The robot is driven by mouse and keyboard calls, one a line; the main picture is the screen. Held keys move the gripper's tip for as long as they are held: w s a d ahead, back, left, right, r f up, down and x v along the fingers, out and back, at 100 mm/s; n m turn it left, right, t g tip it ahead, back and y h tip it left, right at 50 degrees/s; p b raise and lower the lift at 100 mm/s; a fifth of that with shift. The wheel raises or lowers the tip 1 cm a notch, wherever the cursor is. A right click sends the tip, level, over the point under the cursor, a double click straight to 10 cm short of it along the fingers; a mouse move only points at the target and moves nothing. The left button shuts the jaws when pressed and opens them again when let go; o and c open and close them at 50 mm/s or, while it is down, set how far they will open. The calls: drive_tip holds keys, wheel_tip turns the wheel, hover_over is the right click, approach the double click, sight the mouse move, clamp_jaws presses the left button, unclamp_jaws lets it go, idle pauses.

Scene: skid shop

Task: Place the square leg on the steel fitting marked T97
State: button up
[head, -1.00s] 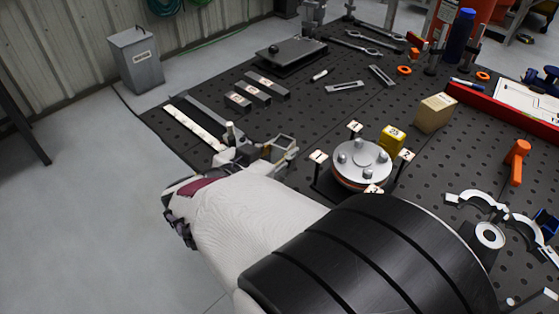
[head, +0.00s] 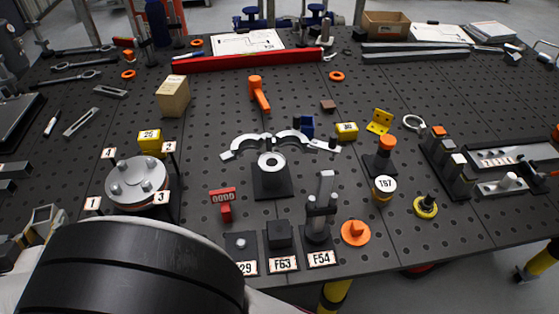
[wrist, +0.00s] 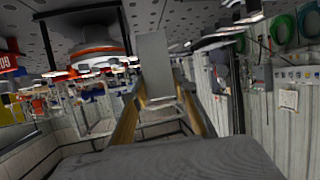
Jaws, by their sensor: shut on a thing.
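My gripper (wrist: 160,112) is shut on a grey square-sided bar, the square leg (wrist: 154,65), which stands out beyond the fingers in the wrist view. In the head view only part of my gripper (head: 40,222) shows at the lower left, left of the bolted round flange; the leg cannot be made out there. A round fitting with a white label (head: 385,185) and a yellow band stands right of centre, far from my gripper. Its label starts with T and ends with 7; the middle digit is too small to be sure of.
The silver flange (head: 137,182) with numbered tags stands close to my gripper. Labelled black blocks (head: 280,236) line the front edge beside an orange knob (head: 355,233). A black post with an orange top (head: 382,155) stands just behind the round fitting. A red rail (head: 247,61) crosses the back.

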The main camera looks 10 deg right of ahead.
wheel_tip(320, 180, up, 12)
drive_tip(key=w+d+m+g+h, duration=0.1)
drive_tip(key=w+d+m+h, duration=0.2)
drive_tip(key=w+d, duration=0.5)
drive_tip(key=w+d+m+h, duration=0.3)
drive_tip(key=w+d+h, duration=0.1)
drive_tip(key=d, duration=0.9)
drive_tip(key=w+d+m+g+h, duration=0.1)
drive_tip(key=w+d+m+h, duration=0.2)
drive_tip(key=w+d, duration=0.5)
drive_tip(key=s+d+m+g+h, duration=0.2)
drive_tip(key=s+d+m+g, duration=0.15)
drive_tip(key=d, duration=0.95)
drive_tip(key=s+d+m+g+h, duration=0.2)
drive_tip(key=s+d+m+g, duration=0.15)
drive_tip(key=d, duration=0.95)
drive_tip(key=s+d+m+g+h, duration=0.2)
drive_tip(key=s+d+m+g, duration=0.15)
drive_tip(key=d, duration=0.95)
drive_tip(key=shift+m+g, duration=0.25)
drive_tip(key=shift+m, duration=0.3)
wheel_tip(320, 180, down, 5)
wheel_tip(320, 180, down, 6)
drive_tip(key=shift+f, duration=0.15)
